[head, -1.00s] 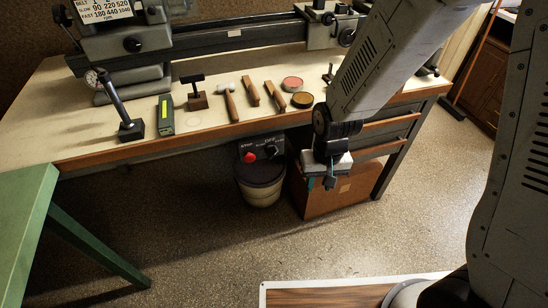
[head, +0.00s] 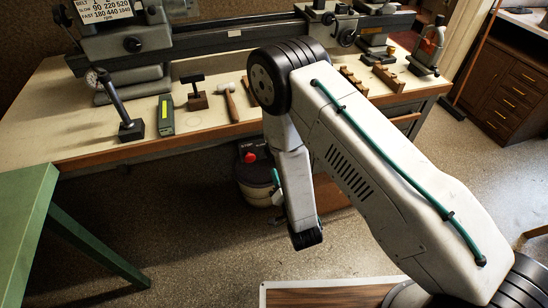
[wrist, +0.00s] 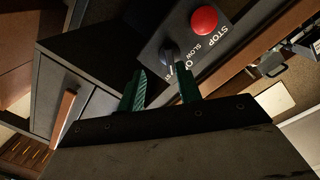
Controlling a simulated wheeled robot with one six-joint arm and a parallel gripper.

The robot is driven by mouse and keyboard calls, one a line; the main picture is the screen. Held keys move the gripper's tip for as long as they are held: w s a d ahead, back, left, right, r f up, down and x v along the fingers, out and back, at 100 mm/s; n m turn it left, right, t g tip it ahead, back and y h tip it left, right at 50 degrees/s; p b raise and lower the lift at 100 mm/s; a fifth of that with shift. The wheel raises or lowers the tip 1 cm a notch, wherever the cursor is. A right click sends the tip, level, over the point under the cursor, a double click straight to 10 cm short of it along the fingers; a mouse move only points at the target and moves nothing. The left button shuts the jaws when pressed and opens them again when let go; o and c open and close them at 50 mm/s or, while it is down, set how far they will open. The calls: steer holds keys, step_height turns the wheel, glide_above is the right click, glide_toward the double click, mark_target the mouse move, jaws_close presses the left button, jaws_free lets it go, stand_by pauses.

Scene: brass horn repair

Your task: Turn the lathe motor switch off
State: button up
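The lathe motor switch panel (wrist: 195,45) fills the upper middle of the wrist view, with STOP and SLOW lettering partly readable. It carries a red stop button (wrist: 204,19) and a dark rotary knob (wrist: 170,52). In the head view the red button (head: 250,157) shows under the bench front; my arm hides the knob. My gripper (wrist: 161,72) has its two teal fingers apart, with nothing held between them. The knob appears in line with the gap, just beyond the fingertips. I cannot tell whether they touch it or where it points.
The lathe (head: 235,40) stands on the workbench (head: 80,115), with a hammer (head: 230,102) and other hand tools along its front. A dark-lidded bucket (head: 255,192) stands below the switch. A green table (head: 25,215) is at left. The floor between is clear.

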steer(key=w+a+r, duration=0.1)
steer(key=w+a, duration=0.1)
steer(key=w, duration=0.5)
steer(key=shift+w+a+r+t, duration=0.15)
steer(key=shift+w+r+t, duration=0.15)
steer(key=shift+t, duration=0.1)
jaws_close()
